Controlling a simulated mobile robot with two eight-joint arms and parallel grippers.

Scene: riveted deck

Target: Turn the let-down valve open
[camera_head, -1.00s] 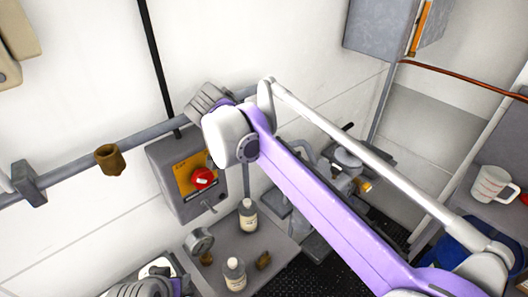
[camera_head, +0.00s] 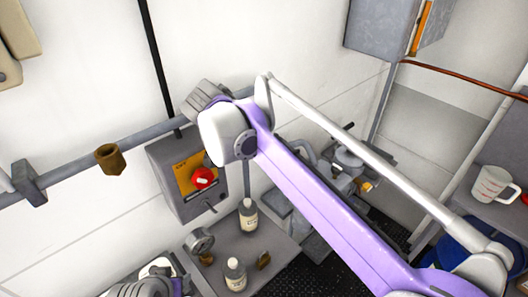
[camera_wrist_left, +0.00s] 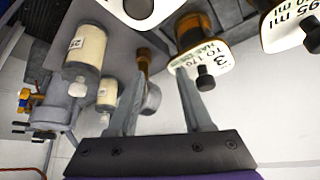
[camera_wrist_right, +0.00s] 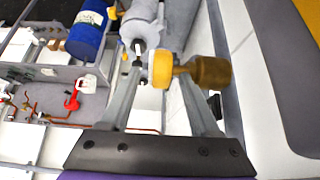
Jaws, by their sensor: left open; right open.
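I cannot tell for sure which fitting is the let-down valve. A red knob (camera_head: 203,178) sits on a yellow plate on a grey wall box (camera_head: 166,160) in the head view. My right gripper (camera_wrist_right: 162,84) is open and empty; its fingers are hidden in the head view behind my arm. Beyond its fingertips are a yellow round part (camera_wrist_right: 161,70) and a brown cylinder (camera_wrist_right: 210,72) beside it. My left gripper (camera_wrist_left: 160,76) is open and empty, low at the left edge of the bench in the head view. A brass fitting (camera_wrist_left: 143,62) shows beyond its fingertips.
Two labelled bottles (camera_head: 248,215) (camera_head: 235,275) and a round gauge (camera_head: 199,241) stand on the bench. A grey pipe (camera_head: 75,178) with a brass cup-like piece (camera_head: 109,159) crosses the wall. Grey machinery (camera_head: 348,160), a measuring jug (camera_head: 492,184) and a blue drum (camera_head: 452,238) are at right.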

